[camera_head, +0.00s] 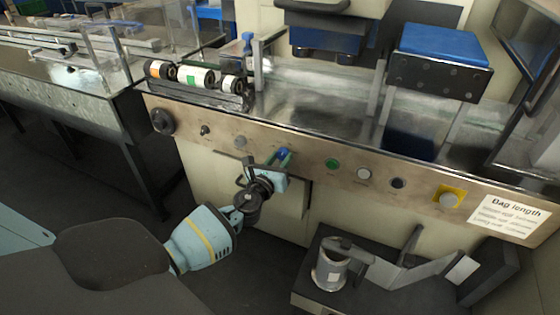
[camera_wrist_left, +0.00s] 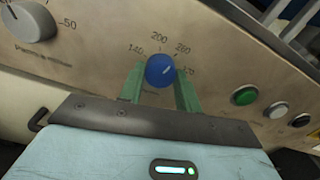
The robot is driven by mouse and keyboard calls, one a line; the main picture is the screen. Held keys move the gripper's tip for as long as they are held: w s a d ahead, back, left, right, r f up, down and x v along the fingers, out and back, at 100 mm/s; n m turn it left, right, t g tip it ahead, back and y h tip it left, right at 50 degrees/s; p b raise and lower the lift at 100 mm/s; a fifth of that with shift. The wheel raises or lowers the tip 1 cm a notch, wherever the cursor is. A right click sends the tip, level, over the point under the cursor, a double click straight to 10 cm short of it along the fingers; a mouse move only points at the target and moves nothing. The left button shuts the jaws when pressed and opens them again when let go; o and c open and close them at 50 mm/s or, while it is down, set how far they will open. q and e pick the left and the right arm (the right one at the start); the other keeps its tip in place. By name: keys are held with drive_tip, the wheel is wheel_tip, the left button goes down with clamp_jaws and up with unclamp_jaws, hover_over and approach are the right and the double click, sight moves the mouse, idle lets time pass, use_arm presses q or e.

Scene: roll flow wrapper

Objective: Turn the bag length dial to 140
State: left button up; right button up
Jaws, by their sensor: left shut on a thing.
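The blue bag length dial (camera_head: 284,152) is on the front metal panel of the machine. In the left wrist view the dial (camera_wrist_left: 160,70) has the marks 140, 200, 260 and one partly hidden that looks like 320. A short pale line on the dial points to the upper right, seemingly toward the 260 to 320 side. My left gripper (camera_head: 281,159) is shut on the dial, with a green finger on either side of it. The fingers and palm hide the dial's lower side. My right gripper is not in view.
A grey dial (camera_wrist_left: 34,20) marked 50 is left of the blue one. Green (camera_head: 332,163), white (camera_head: 364,173) and black (camera_head: 397,183) buttons are to its right. A knob on a yellow plate (camera_head: 449,197) and a "Bag length" label (camera_head: 507,217) are further right.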

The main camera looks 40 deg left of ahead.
use_arm(q)
drive_tip(key=shift+f+n+b, duration=0.1)
drive_tip(key=shift+n+b, duration=0.2)
drive_tip(key=shift+n, duration=0.6)
drive_tip(key=n+b, duration=0.1)
drive_tip(key=n, duration=0.1)
drive_tip(key=shift+n, duration=0.4)
drive_tip(key=n, duration=0.3)
drive_tip(key=shift+n+b, duration=0.35)
drive_tip(key=shift+n, duration=0.05)
drive_tip(key=n, duration=0.4)
drive_tip(key=shift+d, duration=0.1)
drive_tip(key=shift+r+n, duration=0.2)
drive_tip(key=shift+n, duration=2.5)
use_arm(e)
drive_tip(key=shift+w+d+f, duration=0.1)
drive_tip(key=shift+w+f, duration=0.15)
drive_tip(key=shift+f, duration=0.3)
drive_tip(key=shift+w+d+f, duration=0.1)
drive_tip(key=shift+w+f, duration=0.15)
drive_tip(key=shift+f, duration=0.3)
use_arm(q)
drive_tip(key=o, duration=1)
drive_tip(key=shift+c, duration=0.2)
